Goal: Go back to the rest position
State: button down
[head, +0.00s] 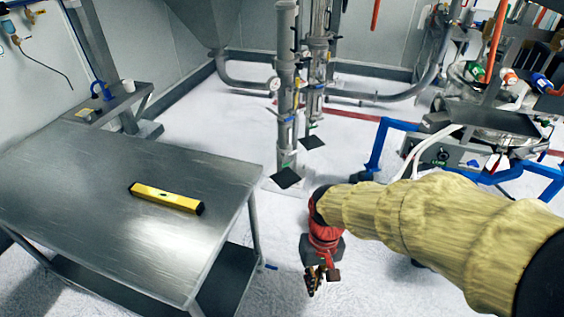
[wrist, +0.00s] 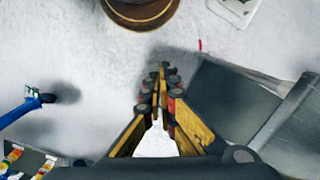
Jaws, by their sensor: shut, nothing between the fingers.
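My gripper (head: 316,287) hangs at the end of my sleeved arm, in the open floor space right of the steel table (head: 95,187). It points down over the white floor. In the wrist view my gripper (wrist: 159,80) has its yellow-and-black fingers meeting at the tips, with nothing between them. A gap shows lower down between the finger linkages, with only floor behind it. My gripper is apart from the table and touches nothing that I can see.
A yellow spirit level (head: 166,197) lies on the table. Vertical steel pipes (head: 287,90) stand behind my gripper. A machine with a blue tube frame (head: 378,145) stands at the right. White floor (head: 195,115) is clear behind the table.

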jog(key=s+d+r+m+t, duration=0.1)
jog(key=s+d+r+t, duration=0.1)
jog(key=d+r, duration=0.3)
jog(key=s+d+r+m+t, duration=0.1)
jog(key=s+d+r+t, duration=0.2)
jog(key=r, duration=1)
jog(key=d+t, duration=0.2)
jog(key=d, duration=0.1)
jog(key=shift+h, duration=0.3)
